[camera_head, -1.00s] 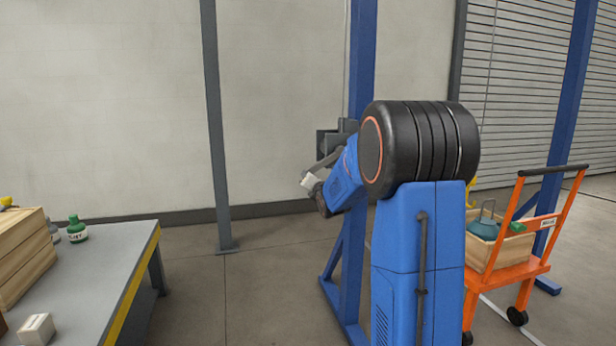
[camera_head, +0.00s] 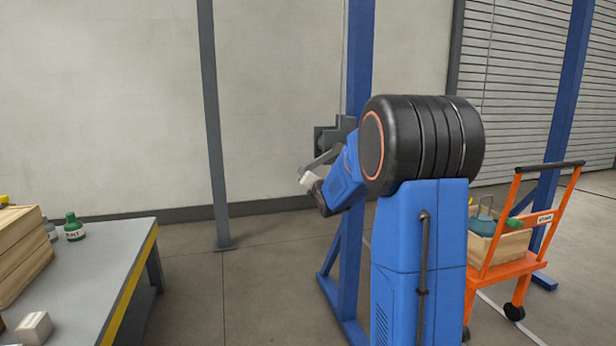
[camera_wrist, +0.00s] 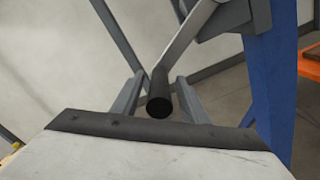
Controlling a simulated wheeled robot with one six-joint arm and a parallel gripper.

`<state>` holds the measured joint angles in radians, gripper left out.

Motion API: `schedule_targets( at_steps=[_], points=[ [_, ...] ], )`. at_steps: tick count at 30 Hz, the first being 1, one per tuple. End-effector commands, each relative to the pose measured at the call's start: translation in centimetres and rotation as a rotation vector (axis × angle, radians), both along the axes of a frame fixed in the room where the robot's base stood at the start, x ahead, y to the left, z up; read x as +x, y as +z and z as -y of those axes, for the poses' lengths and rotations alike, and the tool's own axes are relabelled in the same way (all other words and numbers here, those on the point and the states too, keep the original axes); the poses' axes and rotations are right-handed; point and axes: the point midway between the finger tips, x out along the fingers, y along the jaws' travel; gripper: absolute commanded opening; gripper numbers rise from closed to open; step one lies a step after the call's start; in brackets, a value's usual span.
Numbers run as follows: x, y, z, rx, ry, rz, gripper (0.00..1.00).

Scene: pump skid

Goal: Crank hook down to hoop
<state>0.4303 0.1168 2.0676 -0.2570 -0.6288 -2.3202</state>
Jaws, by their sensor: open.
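A dark winch box (camera_head: 333,138) sits on the blue post, with a grey crank arm (camera_head: 324,160) reaching down to the left. In the wrist view, the crank's black handle grip (camera_wrist: 160,97) lies between the two grey fingers of my gripper (camera_wrist: 158,100). The fingers are open, with a gap visible beside the grip. A thin cable (camera_head: 344,60) runs up from the winch. The hook is not in view. A teal object (camera_head: 483,225) with a grey hoop-like handle (camera_head: 486,203) sits in the cart's crate.
The orange cart (camera_head: 508,268) with the wooden crate (camera_head: 512,246) stands right of my arm. A grey table (camera_head: 100,275) with a yellow edge, a green bottle (camera_head: 74,227) and wooden boxes (camera_head: 20,250) is at left. Floor between table and post (camera_head: 358,60) is clear.

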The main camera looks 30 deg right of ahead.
Motion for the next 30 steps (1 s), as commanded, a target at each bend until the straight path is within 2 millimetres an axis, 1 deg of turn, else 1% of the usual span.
schedule_targets(
  at_steps=[9,21,25,30],
  points=[
    [-5.4,0.1,-1.5,-0.001,-0.002,0.001,0.40],
    [-12.1,0.1,-3.4,-0.002,-0.002,0.002,0.40],
    [-13.7,0.1,-3.8,-0.001,-0.002,0.002,0.40],
    [-15.1,0.1,-4.3,0.000,-0.001,0.001,0.40]
  ],
)
